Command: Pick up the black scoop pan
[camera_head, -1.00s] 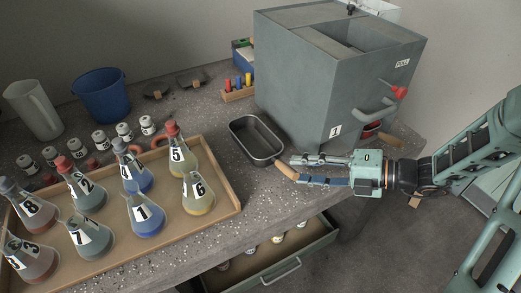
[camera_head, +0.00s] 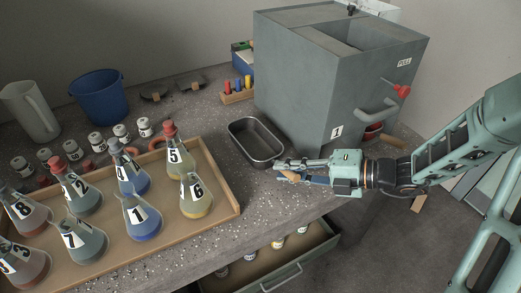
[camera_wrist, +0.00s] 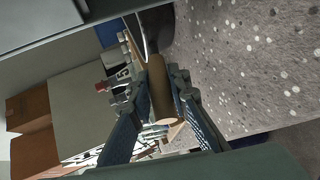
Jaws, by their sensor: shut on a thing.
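The black scoop pan (camera_head: 272,152) is a dark, rectangular metal pan resting on the concrete bench, left of the grey cabinet. Its short wooden handle (camera_head: 289,176) points toward the front right. My gripper (camera_head: 283,170) is shut on that handle, with one finger on each side. In the wrist view the brown handle (camera_wrist: 160,88) lies between the blue-padded fingers of my gripper (camera_wrist: 163,82), and only part of the dark pan (camera_wrist: 152,30) shows beyond it.
A grey cabinet (camera_head: 300,85) with a red knob stands close behind my gripper. A wooden tray (camera_head: 225,215) of several numbered flasks is left of the pan. Below the bench edge, a drawer (camera_head: 300,268) stands open. A blue bucket (camera_head: 98,96) is at the back left.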

